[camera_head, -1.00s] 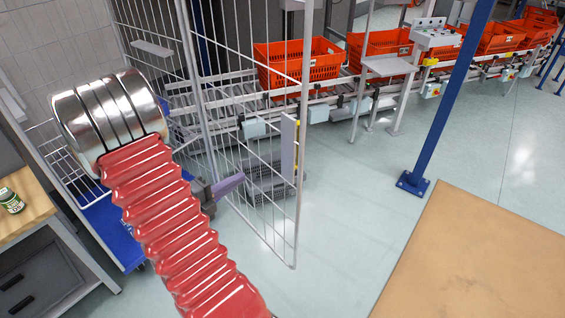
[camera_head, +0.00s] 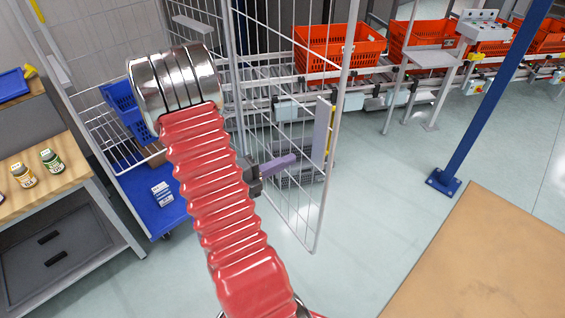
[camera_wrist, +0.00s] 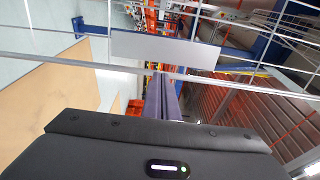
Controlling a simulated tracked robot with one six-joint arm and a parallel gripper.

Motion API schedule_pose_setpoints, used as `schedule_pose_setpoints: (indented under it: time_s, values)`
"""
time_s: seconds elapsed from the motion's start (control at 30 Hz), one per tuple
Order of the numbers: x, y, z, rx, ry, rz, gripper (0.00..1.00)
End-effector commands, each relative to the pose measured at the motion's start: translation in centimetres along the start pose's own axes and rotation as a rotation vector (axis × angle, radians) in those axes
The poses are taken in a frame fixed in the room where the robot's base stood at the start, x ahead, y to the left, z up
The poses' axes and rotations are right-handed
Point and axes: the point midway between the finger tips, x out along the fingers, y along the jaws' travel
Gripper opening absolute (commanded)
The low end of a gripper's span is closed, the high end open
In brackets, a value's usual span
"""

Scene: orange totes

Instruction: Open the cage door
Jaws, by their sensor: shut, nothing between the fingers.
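The cage door (camera_head: 338,108) is a tall white wire mesh panel right of my red-sleeved arm in the head view. It stands swung out from the wire cage (camera_head: 100,117) with the blue base. A flat grey plate (camera_head: 322,130) sits near its free edge. My gripper (camera_head: 290,161) has purple fingers, shut and empty, pointing at the door's lower half, left of the plate. In the wrist view the fingers (camera_wrist: 160,98) reach up to a white door bar, with the plate (camera_wrist: 165,48) just beyond. I cannot tell whether they touch the mesh.
A wooden workbench (camera_head: 45,180) with jars stands at the left. A conveyor with orange totes (camera_head: 325,47) runs behind the door. A blue post (camera_head: 490,98) and a tan surface (camera_head: 480,260) are at the right. Floor between door and post is clear.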

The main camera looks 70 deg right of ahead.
Motion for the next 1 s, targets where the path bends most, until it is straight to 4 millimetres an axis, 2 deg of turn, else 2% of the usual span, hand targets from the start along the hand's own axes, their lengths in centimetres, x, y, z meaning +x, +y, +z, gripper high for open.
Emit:
schedule_pose_setpoints:
  time_s: [0.7,1.0]
  values:
    - [9.0,0.0,-0.1,0.0,0.003,0.0,0.0]
    - [10.8,0.0,0.0,0.0,-0.001,0.0,0.0]
